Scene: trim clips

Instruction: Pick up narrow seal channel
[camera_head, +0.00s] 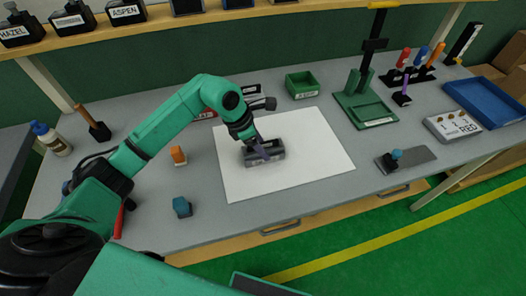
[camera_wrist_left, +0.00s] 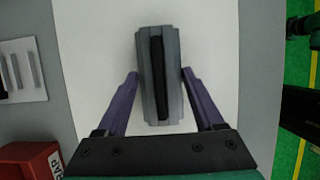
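The seal channel (camera_head: 272,156), a dark grey grooved block, lies on a white sheet (camera_head: 310,170) on the bench. The left wrist view shows it from above as a grey ridged block (camera_wrist_left: 149,100) with a black slot along its middle. My left gripper (camera_head: 262,152) is down at the channel, its purple fingers apart, one on each long side (camera_wrist_left: 160,73). The fingertips are very close to its sides; whether they touch is not clear. The arm and fingers hide part of the channel in the head view. My right gripper is not in view.
An orange-topped block (camera_head: 178,155) and a blue-topped block (camera_head: 182,207) stand left of the sheet. A green bin (camera_head: 302,85) and a green stand (camera_head: 366,105) are behind it. A grey plate with a blue knob (camera_head: 397,157) lies to the right. The sheet around the channel is clear.

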